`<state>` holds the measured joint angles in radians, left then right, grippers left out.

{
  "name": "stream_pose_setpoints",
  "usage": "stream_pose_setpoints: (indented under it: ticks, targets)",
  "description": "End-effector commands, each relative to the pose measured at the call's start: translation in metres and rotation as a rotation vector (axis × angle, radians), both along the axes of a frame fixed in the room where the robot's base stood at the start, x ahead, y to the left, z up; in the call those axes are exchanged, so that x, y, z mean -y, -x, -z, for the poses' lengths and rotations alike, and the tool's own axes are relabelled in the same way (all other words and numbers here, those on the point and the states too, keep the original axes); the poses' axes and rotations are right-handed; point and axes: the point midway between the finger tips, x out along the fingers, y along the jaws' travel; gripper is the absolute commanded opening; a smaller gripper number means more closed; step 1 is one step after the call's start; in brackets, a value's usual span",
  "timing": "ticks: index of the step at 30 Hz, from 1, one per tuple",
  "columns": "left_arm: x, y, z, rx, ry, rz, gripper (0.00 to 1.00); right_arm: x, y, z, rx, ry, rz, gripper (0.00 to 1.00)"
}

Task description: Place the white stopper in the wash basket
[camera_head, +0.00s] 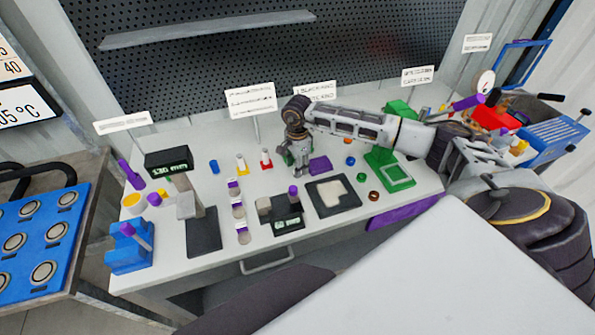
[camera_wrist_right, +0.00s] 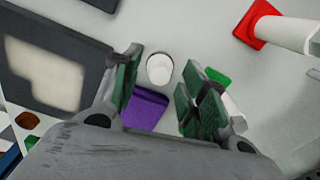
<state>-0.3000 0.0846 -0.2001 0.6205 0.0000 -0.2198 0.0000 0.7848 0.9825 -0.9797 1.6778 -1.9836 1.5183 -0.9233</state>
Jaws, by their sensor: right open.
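The white stopper (camera_wrist_right: 160,69), a small round white piece, stands on the table between the fingers of my right gripper (camera_wrist_right: 160,85) in the right wrist view. The green-padded fingers are open, one on each side and apart from it. In the head view my right gripper (camera_head: 300,168) points down at the back middle of the table and hides the stopper. A blue basket (camera_head: 560,140), which looks like the wash basket, stands at the far right. My left gripper is not in view.
A purple block (camera_wrist_right: 146,108) lies close to the stopper. A white piece with a red base (camera_head: 265,158) stands left of my right gripper. A framed dark tray (camera_head: 322,203) and a green stand (camera_head: 380,160) are near. A perforated board (camera_head: 250,60) rises behind.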

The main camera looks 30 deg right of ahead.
Motion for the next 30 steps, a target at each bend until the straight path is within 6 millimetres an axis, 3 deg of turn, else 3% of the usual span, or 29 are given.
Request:
stream_pose_setpoints:
  ticks: [17,26,30]
  targets:
    - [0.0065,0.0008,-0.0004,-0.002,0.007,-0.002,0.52,0.0,0.0002,0.0057,0.0,0.0,0.0,0.42]
    - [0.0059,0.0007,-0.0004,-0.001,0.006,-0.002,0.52,0.0,0.0002,0.0056,0.0,0.0,0.0,0.03]
    - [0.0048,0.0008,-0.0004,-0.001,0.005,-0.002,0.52,0.0,0.0001,0.0054,0.0,0.0,0.0,0.0]
